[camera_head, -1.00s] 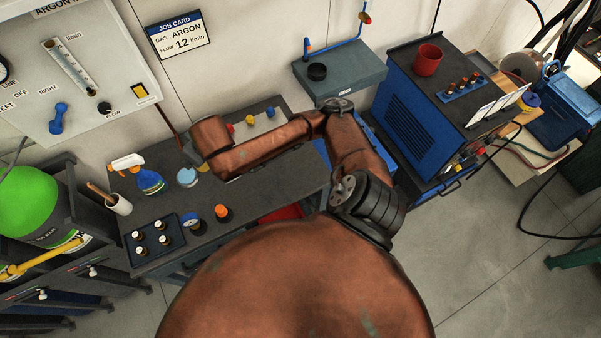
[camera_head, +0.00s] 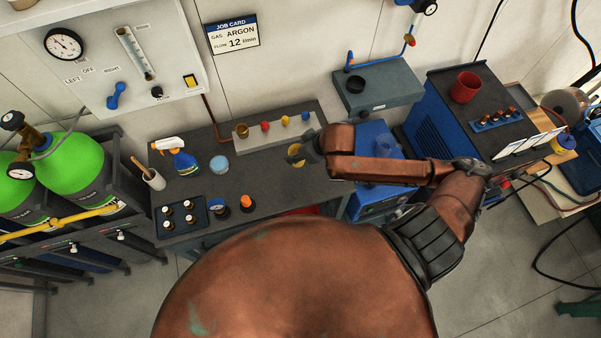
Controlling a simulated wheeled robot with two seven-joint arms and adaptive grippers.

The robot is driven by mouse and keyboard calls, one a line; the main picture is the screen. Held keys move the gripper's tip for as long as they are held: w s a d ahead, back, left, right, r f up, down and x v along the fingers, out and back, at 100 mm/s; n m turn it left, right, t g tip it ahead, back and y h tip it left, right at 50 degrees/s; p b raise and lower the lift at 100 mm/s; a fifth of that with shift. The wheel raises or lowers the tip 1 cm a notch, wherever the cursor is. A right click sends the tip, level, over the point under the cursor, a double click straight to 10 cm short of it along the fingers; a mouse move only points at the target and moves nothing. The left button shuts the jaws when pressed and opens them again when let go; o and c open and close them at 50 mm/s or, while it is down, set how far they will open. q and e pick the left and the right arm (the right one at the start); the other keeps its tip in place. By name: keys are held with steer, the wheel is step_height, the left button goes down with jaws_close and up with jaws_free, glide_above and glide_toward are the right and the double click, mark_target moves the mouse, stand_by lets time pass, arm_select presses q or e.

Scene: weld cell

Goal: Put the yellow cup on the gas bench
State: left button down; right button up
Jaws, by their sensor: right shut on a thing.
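My right arm reaches across to the back right of the dark bench (camera_head: 255,185), which stands below the argon panel. My right gripper (camera_head: 299,153) is shut on the yellow cup (camera_head: 296,161), which shows only as a small yellow patch between the fingers. The arm and fingers hide much of the cup. The cup appears over the bench's right part; I cannot tell whether it touches the top. My left gripper is not in view.
On the bench are a spray bottle (camera_head: 180,158), a light blue-lidded jar (camera_head: 219,163), a tray of small bottles (camera_head: 180,216), an orange-capped bottle (camera_head: 247,203) and a strip of coloured knobs (camera_head: 250,133). A red cup (camera_head: 465,87) stands on the blue machine (camera_head: 430,130). The bench's middle is clear.

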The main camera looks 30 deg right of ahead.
mark_target(302, 163)
steer(key=s+d+r+n+g+y+p, duration=0.1)
steer(key=s+d+n+p, duration=0.25)
steer(key=s, duration=0.25)
steer(key=s+d+r+n+y+p, duration=0.1)
steer(key=s+d+n+p, duration=0.1)
steer(key=s+d+p, duration=0.3)
steer(key=shift+g, duration=0.3)
steer(key=w+a+f, duration=0.2)
steer(key=w+f, duration=0.1)
steer(key=w+a+f, duration=0.3)
steer(key=w+a+f+p, duration=0.1)
steer(key=w+a+f, duration=0.1)
steer(key=w, duration=0.2)
steer(key=shift+a+f, duration=0.25)
steer(key=shift+f, duration=0.15)
steer(key=f, duration=0.1)
steer(key=f+p, duration=0.1)
steer(key=f, duration=0.1)
steer(key=shift+w+a+f, duration=0.25)
steer(key=shift+w+f, duration=0.1)
steer(key=shift+w, duration=0.05)
steer(key=shift+f, duration=0.35)
steer(key=shift+f, duration=0.1)
steer(key=o, duration=1.3)
